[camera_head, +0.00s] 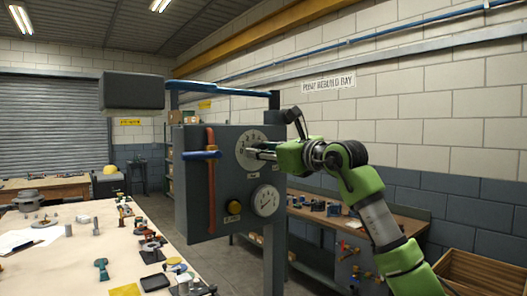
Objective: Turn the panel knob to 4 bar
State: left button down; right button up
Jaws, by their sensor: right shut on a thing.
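A grey panel (193,207) stands upright on a post in the middle of the head view. A round pale dial plate with a scale (246,141) is at its upper right, and the knob is at this dial, mostly hidden by my right gripper. My right gripper (259,151) reaches in from the right and is shut on the knob. The knob's pointer and its setting are too small and covered to read. A round gauge (265,200) with a white face sits below the dial; its reading is too small to tell. My left gripper is not in view.
A workbench (75,265) with many small parts lies at the left. A second bench (395,230) and a wooden crate (485,272) are at the right.

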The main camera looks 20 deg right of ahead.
jog(key=n, duration=0.8)
jog(key=shift+a+n, duration=0.15)
jog(key=shift+n, duration=0.25)
dwell(0.4)
jog(key=o, duration=1.1)
jog(key=shift+s+f, duration=0.1)
jog(key=shift+s, duration=0.05)
jog(key=v, duration=1.1)
jog(key=shift+s, duration=0.4)
